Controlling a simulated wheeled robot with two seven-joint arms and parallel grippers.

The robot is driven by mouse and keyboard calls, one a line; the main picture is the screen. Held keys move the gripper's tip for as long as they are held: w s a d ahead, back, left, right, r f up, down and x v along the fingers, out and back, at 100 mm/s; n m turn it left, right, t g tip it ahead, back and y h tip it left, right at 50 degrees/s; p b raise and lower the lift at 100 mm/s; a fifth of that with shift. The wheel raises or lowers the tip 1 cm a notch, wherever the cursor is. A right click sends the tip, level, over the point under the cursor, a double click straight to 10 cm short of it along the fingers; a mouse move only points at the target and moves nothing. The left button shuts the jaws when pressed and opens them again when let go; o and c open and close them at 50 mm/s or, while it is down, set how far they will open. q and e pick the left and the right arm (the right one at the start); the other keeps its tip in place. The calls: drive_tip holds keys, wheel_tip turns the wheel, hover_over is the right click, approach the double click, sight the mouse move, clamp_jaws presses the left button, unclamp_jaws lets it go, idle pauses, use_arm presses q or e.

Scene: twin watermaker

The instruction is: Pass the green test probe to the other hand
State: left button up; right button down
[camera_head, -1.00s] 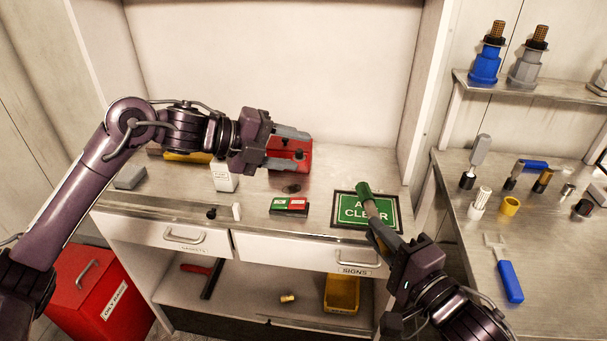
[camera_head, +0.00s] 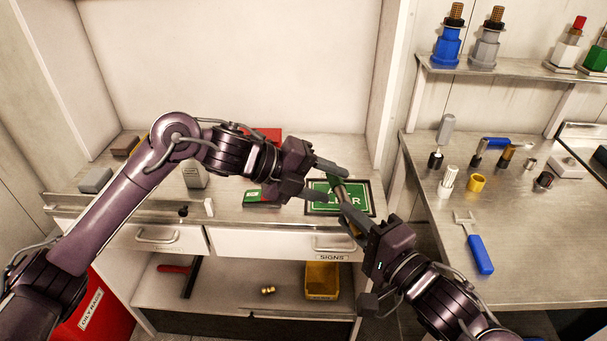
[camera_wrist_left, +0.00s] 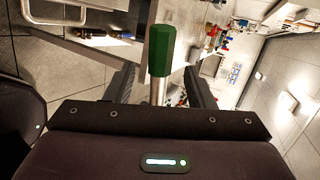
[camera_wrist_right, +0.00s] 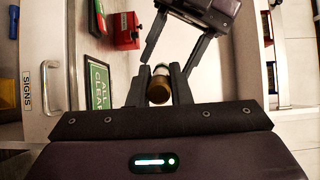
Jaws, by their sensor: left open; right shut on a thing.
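The green test probe has a green grip (camera_wrist_left: 160,50) and a metal shaft (camera_head: 341,190). My right gripper (camera_head: 348,212) is shut on the probe, whose brass-coloured end (camera_wrist_right: 158,92) shows between its fingers in the right wrist view. My left gripper (camera_head: 334,184) is open, with its fingers on either side of the probe near the green grip. In the left wrist view the grip stands between the two open fingers, with a visible gap on each side. The arms partly hide the probe in the head view.
A green sign (camera_head: 325,208) lies on the counter beneath the grippers. A red-and-green block (camera_head: 259,197) and a red box (camera_wrist_right: 121,30) are close by. The right bench (camera_head: 540,230) holds several small parts and a blue-handled tool (camera_head: 478,252).

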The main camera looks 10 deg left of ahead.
use_arm(q)
drive_tip(key=shift+w+d+f, duration=0.2)
drive_tip(key=shift+d+f, duration=0.15)
drive_tip(key=shift+d, duration=0.2)
drive_tip(key=c, duration=1.1)
clamp_jaws()
use_arm(e)
drive_tip(key=c, duration=1.3)
unclamp_jaws()
drive_tip(key=shift+o, duration=0.2)
